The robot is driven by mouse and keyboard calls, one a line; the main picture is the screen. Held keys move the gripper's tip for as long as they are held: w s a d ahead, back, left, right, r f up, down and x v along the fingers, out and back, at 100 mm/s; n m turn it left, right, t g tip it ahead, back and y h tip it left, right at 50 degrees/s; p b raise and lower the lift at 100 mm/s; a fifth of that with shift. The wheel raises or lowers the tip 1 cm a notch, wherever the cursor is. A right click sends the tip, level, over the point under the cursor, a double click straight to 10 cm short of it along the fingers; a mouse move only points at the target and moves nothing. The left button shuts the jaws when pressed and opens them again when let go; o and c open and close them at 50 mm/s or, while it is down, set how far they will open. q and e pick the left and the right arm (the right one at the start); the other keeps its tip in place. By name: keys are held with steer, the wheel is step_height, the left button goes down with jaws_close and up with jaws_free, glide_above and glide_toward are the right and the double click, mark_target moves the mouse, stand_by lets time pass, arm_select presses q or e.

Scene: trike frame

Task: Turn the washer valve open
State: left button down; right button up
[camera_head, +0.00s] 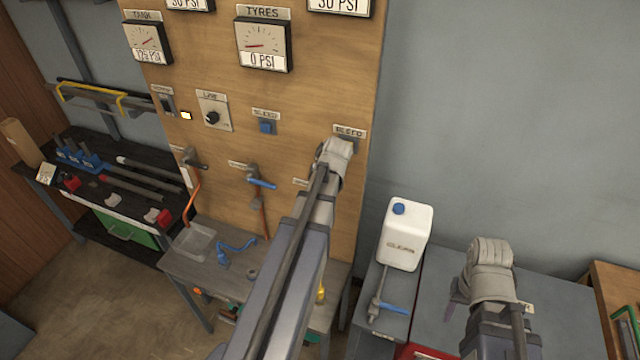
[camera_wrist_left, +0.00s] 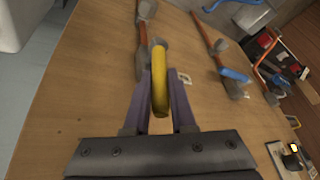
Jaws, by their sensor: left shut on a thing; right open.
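In the left wrist view, my left gripper (camera_wrist_left: 161,82) is shut on a yellow valve handle (camera_wrist_left: 159,98). The handle joins a grey valve body (camera_wrist_left: 158,44) on a pipe along the wooden board. I cannot read a label that names this valve as the washer valve. In the head view, my left arm and wrist cover that handle and the left fingers. My right gripper (camera_head: 457,292) is open and empty at the lower right, mostly hidden by its own wrist, over the grey table.
Two other valves, one dark-levered (camera_head: 196,163) and one blue-levered (camera_head: 262,183), stand left on the board (camera_head: 190,70). A white jug (camera_head: 406,236) stands right, with a blue-handled valve (camera_head: 392,308) before it. A grey bench (camera_head: 190,265) holds small parts below.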

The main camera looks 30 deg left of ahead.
arm_select(q)
steer(key=shift+s+d+f, duration=0.1)
steer(key=c, duration=0.8)
jaws_free()
steer(key=shift+o, duration=0.2)
